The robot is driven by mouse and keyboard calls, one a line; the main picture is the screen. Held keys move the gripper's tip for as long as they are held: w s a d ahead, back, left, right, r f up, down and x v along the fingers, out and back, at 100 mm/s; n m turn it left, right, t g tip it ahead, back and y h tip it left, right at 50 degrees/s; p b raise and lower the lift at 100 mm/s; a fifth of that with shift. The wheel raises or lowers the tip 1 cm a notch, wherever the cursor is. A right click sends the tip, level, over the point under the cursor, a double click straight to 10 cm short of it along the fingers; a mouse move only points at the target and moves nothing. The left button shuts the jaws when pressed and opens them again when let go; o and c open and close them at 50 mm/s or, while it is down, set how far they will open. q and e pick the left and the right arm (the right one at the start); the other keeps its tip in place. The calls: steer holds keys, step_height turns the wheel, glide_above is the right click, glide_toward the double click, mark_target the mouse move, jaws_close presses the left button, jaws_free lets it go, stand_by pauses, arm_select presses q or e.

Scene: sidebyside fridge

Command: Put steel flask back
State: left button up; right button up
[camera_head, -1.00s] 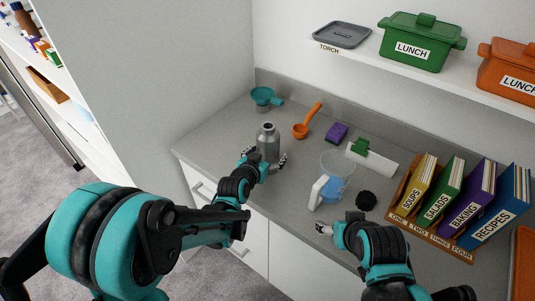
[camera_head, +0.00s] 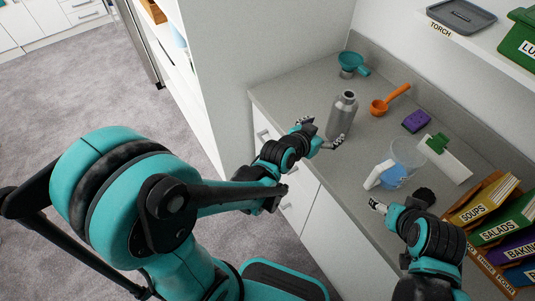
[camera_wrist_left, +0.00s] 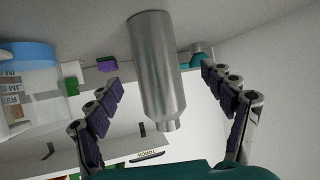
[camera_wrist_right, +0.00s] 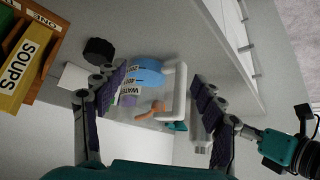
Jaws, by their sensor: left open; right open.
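The steel flask (camera_head: 341,115) stands upright on the grey counter, near its front edge, with its neck open. In the left wrist view the flask (camera_wrist_left: 156,70) lies between the spread fingers, apart from both. My left gripper (camera_head: 320,132) is open and empty, just in front of the flask. My right gripper (camera_head: 392,207) is open and empty near the front of the counter, by the measuring jug (camera_head: 402,165). In the right wrist view the jug's white handle (camera_wrist_right: 176,90) shows between the fingers (camera_wrist_right: 160,95), with no contact that I can make out.
A teal funnel (camera_head: 351,63), an orange scoop (camera_head: 388,101), a purple sponge (camera_head: 416,121) and a dark round thing (camera_head: 425,194) are on the counter. Labelled books (camera_head: 484,200) stand at the right. A shelf above holds a grey tray (camera_head: 461,15) over a TORCH label.

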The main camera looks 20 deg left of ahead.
arm_select(q)
steer(key=s+a+n+g+y, duration=0.2)
steer(key=s+a, duration=0.5)
steer(key=s, duration=0.2)
steer(key=s+a+r+n+g+y, duration=0.1)
steer(key=s+a+g+y, duration=0.1)
steer(key=s+a, duration=0.4)
steer(key=s+g, duration=0.1)
steer(key=s, duration=0.3)
steer(key=shift+a+r+n, duration=0.3)
steer(key=shift+a+n, duration=0.05)
steer(key=shift+n, duration=0.05)
